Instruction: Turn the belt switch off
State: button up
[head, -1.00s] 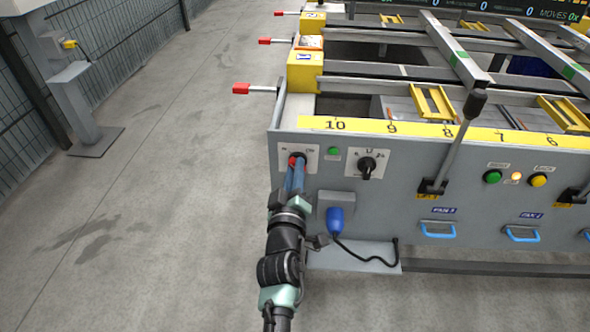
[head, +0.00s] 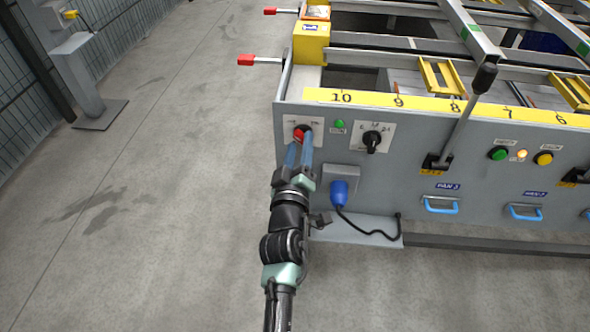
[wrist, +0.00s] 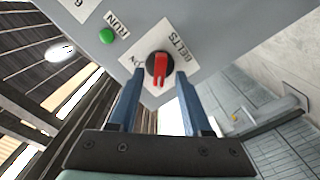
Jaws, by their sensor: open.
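The belt switch (head: 302,133) is a red rotary knob on a black base, on a white plate at the left end of the grey panel. In the wrist view the switch (wrist: 158,71) sits beside the word BELTS, and its red handle points down toward my gripper. My gripper (head: 299,152) has two blue fingers and is open just in front of the switch. In the wrist view the fingers of my gripper (wrist: 157,92) stand apart, one on each side below the knob, with nothing between them. I cannot tell whether a fingertip touches the knob.
A green RUN lamp (head: 340,124) and a black selector dial (head: 372,140) are right of the switch. A blue plug (head: 339,192) hangs below on the panel. A long lever (head: 462,120) stands further right.

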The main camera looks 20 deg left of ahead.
jog(key=p+v, duration=0.1)
jog(key=v, duration=1)
jog(key=shift+s, duration=0.3)
jog(key=shift+d+r, duration=0.1)
jog(key=w+d+r+m+t+h, duration=0.1)
jog(key=d+r+m+t, duration=0.15)
jog(key=r, duration=0.75)
jog(key=w+d+r+m+t+h, duration=0.1)
jog(key=d+r+m+h, duration=0.2)
jog(key=r, duration=0.8)
jog(key=w+d+r+m+t, duration=0.25)
jog(key=d+r, duration=0.25)
jog(key=r, duration=0.5)
jog(key=s+d+r+m+t+p, duration=0.1)
jog(key=s+d+r, duration=0.1)
jog(key=s+r, duration=0.45)
jog(key=s+d+r+m+t+h, duration=0.1)
jog(key=s+r+m+t, duration=0.15)
jog(key=r, duration=0.65)
jog(key=s+d+r+m+t+p, duration=0.1)
jog(key=s+d+r, duration=0.1)
jog(key=s+r, duration=0.4)
notch_tip(320, 180, up, 29)
jog(key=w+p, duration=0.2)
jog(key=p, duration=2.6)
jog(key=shift+a+f+g, duration=0.1)
jog(key=shift+f+g, duration=0.05)
jog(key=shift+g, duration=0.1)
